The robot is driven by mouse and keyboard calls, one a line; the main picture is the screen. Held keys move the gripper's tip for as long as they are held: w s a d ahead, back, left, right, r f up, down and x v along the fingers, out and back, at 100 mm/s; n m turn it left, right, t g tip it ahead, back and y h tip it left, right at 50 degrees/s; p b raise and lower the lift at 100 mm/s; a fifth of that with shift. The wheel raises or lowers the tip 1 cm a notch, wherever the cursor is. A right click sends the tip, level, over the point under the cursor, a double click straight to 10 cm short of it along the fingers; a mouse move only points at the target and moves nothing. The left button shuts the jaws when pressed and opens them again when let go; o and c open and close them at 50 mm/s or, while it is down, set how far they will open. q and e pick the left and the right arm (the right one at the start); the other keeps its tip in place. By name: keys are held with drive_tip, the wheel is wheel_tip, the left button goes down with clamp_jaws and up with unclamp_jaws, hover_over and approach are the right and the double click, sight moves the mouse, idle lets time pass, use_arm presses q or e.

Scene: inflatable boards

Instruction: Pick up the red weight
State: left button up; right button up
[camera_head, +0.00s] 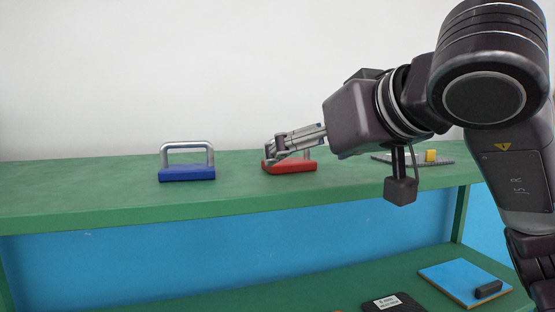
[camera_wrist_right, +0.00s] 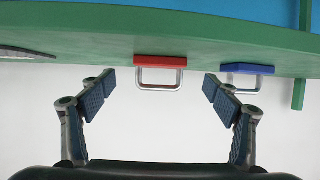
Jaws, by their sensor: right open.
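The red weight (camera_head: 290,166) stands on the upper green shelf, a red block with a metal handle on top. In the head view my right gripper (camera_head: 275,150) is in front of its handle and hides part of it. In the right wrist view the red weight (camera_wrist_right: 160,61) lies ahead between the two open fingers (camera_wrist_right: 160,82), its handle (camera_wrist_right: 158,87) clear of them. I cannot see contact. My left gripper is not in view.
A blue weight (camera_head: 187,173) with a metal handle stands to the left on the same green shelf (camera_head: 100,200). A grey board (camera_head: 437,160) with a yellow block (camera_head: 431,155) lies to the right. The lower shelf holds a blue board (camera_head: 462,279) and a black item (camera_head: 394,305).

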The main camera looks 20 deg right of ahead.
sight(288, 160)
drive_tip(key=shift+w, duration=0.45)
drive_tip(key=shift+w+f+p, duration=0.1)
drive_tip(key=shift+f+p, duration=0.05)
drive_tip(key=shift+p, duration=0.15)
drive_tip(key=shift+w+p, duration=0.15)
drive_tip(key=shift+p, duration=0.25)
drive_tip(key=shift+p+x, duration=0.8)
drive_tip(key=shift+x, duration=0.4)
drive_tip(key=shift+p+x, duration=0.3)
drive_tip(key=shift+x, duration=0.95)
drive_tip(key=shift+w+a, duration=0.1)
drive_tip(key=shift+w, duration=0.05)
drive_tip(key=c, duration=0.9)
drive_tip(key=shift+c, duration=1)
drive_tip(key=c, duration=0.7)
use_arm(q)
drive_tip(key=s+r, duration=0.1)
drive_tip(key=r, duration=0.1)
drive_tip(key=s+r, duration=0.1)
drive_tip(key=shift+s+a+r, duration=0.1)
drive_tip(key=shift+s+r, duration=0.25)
use_arm(e)
drive_tip(key=shift+o, duration=0.2)
